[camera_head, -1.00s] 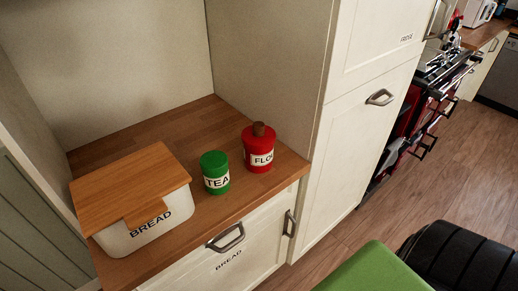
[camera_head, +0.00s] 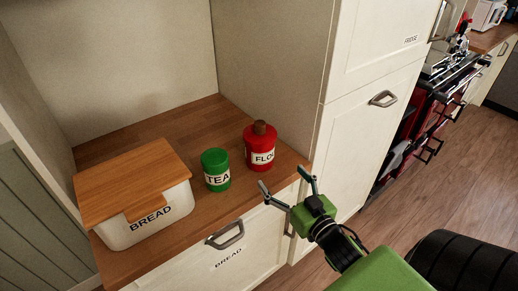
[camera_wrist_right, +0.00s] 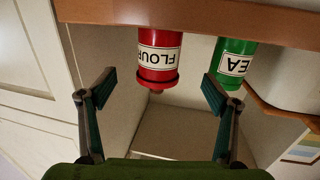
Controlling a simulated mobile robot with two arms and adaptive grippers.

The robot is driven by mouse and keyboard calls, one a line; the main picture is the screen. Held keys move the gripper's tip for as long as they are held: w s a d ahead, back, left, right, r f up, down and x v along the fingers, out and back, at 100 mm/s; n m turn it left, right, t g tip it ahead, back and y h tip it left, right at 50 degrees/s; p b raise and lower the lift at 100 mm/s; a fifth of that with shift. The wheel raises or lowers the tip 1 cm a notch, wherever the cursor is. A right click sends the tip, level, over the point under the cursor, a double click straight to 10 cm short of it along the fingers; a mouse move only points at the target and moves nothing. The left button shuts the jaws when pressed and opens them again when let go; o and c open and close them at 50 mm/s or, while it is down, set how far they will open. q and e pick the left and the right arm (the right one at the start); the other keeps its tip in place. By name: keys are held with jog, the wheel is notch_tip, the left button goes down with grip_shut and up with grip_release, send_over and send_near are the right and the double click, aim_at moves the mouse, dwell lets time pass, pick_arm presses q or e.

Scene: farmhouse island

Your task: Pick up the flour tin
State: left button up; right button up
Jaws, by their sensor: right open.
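The red flour tin (camera_head: 260,147) has a brown knob on its lid and a white label. It stands upright on the wooden counter, near the tall cabinet wall. In the right wrist view the flour tin (camera_wrist_right: 159,62) appears upside down, ahead of and between the spread fingers. My right gripper (camera_head: 290,187) is open and empty, just in front of the counter edge and apart from the tin. It also shows in the right wrist view (camera_wrist_right: 156,92). My left gripper is not in view.
A green tea tin (camera_head: 215,170) stands just left of the flour tin. A white bread box (camera_head: 150,222) with a wooden lid is further left. The tall fridge cabinet (camera_head: 365,130) stands close on the right. Drawer handles (camera_head: 225,236) stick out below the counter (camera_head: 140,130).

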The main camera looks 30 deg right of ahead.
aim_at(266, 151)
jog(key=w, duration=0.3)
jog(key=w+r+p, duration=0.1)
jog(key=w, duration=0.1)
jog(key=w+r+p, duration=0.1)
jog(key=w, duration=0.2)
jog(key=shift+w+d+r, duration=0.2)
jog(key=shift+w+d, duration=0.15)
jog(key=shift+d, duration=0.05)
jog(key=shift+w, duration=0.25)
jog(key=shift+w+d+r, duration=0.1)
jog(key=shift+w+r, duration=0.1)
jog(key=shift+w, duration=0.2)
jog(key=w, duration=0.1)
jog(key=w+p, duration=0.1)
jog(key=w, duration=0.1)
jog(key=w+p, duration=0.1)
jog(key=shift+w+d, duration=0.2)
jog(key=shift+d, duration=0.1)
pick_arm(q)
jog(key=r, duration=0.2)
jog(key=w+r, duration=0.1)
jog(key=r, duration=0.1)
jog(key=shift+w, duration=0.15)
pick_arm(e)
jog(key=c, duration=1.4)
